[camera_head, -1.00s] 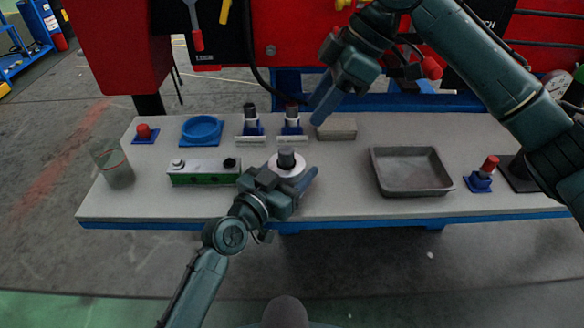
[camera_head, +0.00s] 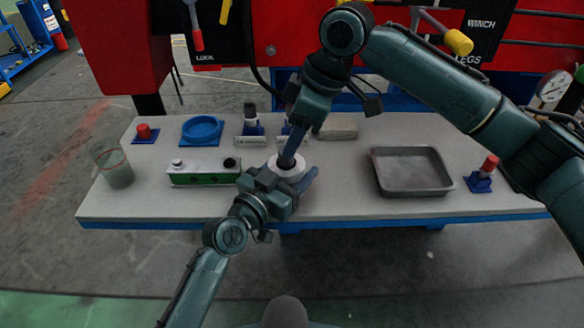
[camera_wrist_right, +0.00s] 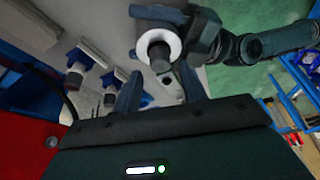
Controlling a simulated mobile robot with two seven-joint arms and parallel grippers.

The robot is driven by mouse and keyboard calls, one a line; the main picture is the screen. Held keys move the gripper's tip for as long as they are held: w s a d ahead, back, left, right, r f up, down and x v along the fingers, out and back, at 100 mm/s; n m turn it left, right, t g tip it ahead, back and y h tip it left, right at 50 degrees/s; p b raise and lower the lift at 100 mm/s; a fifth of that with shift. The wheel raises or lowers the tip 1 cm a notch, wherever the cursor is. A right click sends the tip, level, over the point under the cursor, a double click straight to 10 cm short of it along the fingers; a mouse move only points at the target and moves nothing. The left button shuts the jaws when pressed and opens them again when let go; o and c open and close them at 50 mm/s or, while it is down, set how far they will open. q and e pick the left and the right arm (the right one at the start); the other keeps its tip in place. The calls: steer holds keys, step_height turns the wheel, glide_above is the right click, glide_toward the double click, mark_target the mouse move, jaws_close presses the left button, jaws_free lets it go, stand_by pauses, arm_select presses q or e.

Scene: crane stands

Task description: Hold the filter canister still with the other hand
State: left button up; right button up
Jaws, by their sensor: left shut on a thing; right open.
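The filter canister (camera_head: 298,172) is a white round body with a dark cap, standing near the front middle of the grey bench. My left gripper (camera_head: 283,184) is shut on it from the front. My right gripper (camera_head: 289,155) is open and points down at the canister's top, covering the cap in the head view. In the right wrist view the white canister rim (camera_wrist_right: 173,38) and dark cap (camera_wrist_right: 159,56) show beyond and between the open fingers of my right gripper (camera_wrist_right: 159,82). I cannot tell whether the fingers touch the cap.
A green-and-white box (camera_head: 203,179) stands left of the canister and a grey metal tray (camera_head: 410,185) right of it. Behind are dark-topped parts in blue holders (camera_head: 250,127), a blue dish (camera_head: 202,143) and a flat block (camera_head: 338,132). A clear cup (camera_head: 118,175) stands far left.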

steer(key=shift+x, duration=1.85)
steer(key=shift+c, duration=0.4)
steer(key=c, duration=0.8)
steer(key=shift+r, duration=4)
